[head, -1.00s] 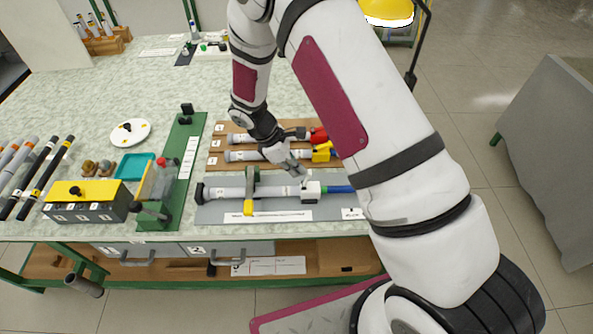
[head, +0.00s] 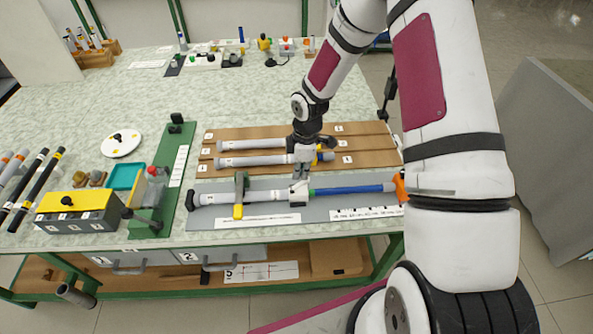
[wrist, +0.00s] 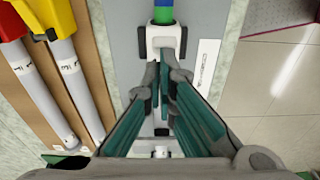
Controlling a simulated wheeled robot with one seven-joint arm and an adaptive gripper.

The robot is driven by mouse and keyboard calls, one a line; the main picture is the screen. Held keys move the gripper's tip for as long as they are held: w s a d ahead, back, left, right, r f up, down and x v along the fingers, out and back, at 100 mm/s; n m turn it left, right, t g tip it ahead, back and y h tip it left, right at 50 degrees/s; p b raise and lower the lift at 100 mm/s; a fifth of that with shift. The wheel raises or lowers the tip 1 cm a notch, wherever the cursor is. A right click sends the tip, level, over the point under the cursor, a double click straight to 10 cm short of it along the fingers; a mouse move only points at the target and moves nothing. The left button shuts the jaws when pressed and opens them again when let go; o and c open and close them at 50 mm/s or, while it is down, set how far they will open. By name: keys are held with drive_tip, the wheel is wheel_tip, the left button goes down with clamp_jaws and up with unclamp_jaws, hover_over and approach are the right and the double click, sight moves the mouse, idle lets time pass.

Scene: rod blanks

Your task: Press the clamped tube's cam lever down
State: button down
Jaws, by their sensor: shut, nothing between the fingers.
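The clamped tube (head: 220,203) is grey and lies along a grey plate, held by a green clamp (head: 240,185) with a yellow handle. At its right end sits a white cam collar (head: 298,197), from which a blue rod (head: 350,190) runs right to an orange end. In the wrist view the white collar (wrist: 163,38) has dark sides, with green and blue parts beyond it. My gripper (head: 299,177) is shut and empty, pointing down just above or at the collar; its fingertips (wrist: 164,70) show close to the collar. I cannot tell contact or the lever's angle.
Two more tubes (head: 250,144) lie on a brown rack (head: 365,140) behind. A green fixture (head: 175,150), a yellow-topped box (head: 75,202) and a teal tray (head: 125,176) stand to the left. A printed strip (head: 368,212) lies on the plate's front right.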

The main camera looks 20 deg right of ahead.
drive_tip(key=shift+s+d+f, duration=0.1)
drive_tip(key=shift+d+f, duration=0.1)
drive_tip(key=shift+d, duration=0.2)
drive_tip(key=shift+a, duration=0.2)
drive_tip(key=shift+w+a+f, duration=0.25)
drive_tip(key=shift+a+f, duration=0.05)
drive_tip(key=shift+a, duration=0.3)
